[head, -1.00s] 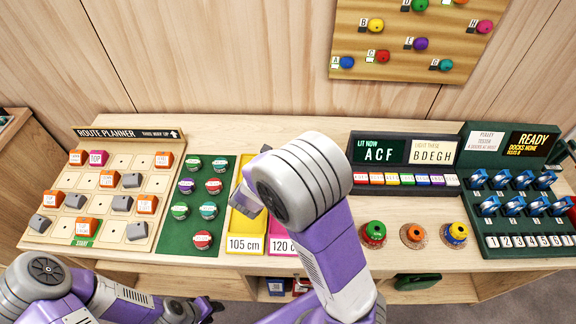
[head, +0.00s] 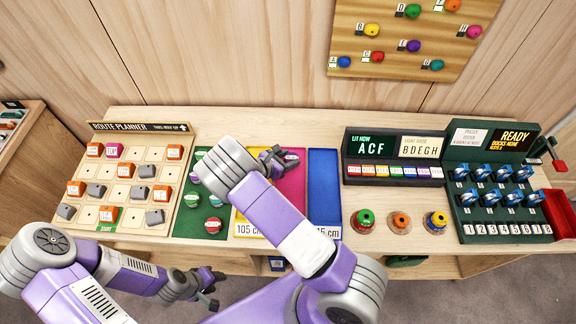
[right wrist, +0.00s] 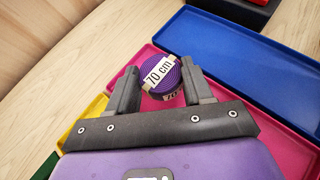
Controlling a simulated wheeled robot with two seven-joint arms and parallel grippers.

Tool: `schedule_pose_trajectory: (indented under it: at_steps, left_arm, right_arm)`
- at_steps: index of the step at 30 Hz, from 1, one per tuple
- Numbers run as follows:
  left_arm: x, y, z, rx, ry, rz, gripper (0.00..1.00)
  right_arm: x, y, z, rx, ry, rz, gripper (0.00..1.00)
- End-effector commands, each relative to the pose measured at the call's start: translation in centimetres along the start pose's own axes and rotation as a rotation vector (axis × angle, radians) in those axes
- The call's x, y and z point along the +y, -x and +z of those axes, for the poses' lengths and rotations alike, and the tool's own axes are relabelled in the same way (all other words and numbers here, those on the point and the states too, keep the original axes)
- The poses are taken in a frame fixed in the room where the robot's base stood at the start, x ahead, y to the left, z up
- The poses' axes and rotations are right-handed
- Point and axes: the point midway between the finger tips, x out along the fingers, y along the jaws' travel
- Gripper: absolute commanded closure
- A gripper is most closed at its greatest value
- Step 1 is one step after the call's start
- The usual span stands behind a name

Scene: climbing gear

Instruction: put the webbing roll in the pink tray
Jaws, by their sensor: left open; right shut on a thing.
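The webbing roll (right wrist: 165,77) is purple with a white "70 cm" label. In the right wrist view it sits between the fingers of my right gripper (right wrist: 162,88), which is shut on it. The roll is over the pink tray (right wrist: 285,148); I cannot tell whether it touches the tray floor. In the head view my right gripper (head: 279,158) is at the back part of the pink tray (head: 292,190), and the roll is hard to make out there. My left gripper (head: 212,290) is open and empty, low in front of the table edge.
A blue tray (head: 324,185) adjoins the pink tray on the right, a yellow tray (head: 246,230) on the left.

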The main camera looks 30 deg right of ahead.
Motion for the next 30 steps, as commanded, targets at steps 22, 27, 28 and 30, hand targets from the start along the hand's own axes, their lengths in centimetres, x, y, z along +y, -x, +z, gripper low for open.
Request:
schedule_pose_trajectory:
  at_steps: [22,27,28,30]
  left_arm:
    - [-0.2,-0.6,0.0,0.000,0.000,0.000,0.57]
    - [-0.2,-0.6,0.0,0.000,0.000,0.000,0.57]
    - [-0.2,-0.6,0.0,0.000,0.000,0.000,0.57]
    - [-0.2,-0.6,0.0,0.000,0.000,0.000,0.57]
  right_arm:
    - [0.0,-2.2,-4.0,0.000,0.000,0.002,0.80]
    - [0.0,-2.2,-4.0,0.001,0.000,0.002,0.29]
    - [0.0,-2.2,-4.0,0.001,0.000,0.002,0.25]
    - [0.0,-2.2,-4.0,0.001,0.000,0.002,0.24]
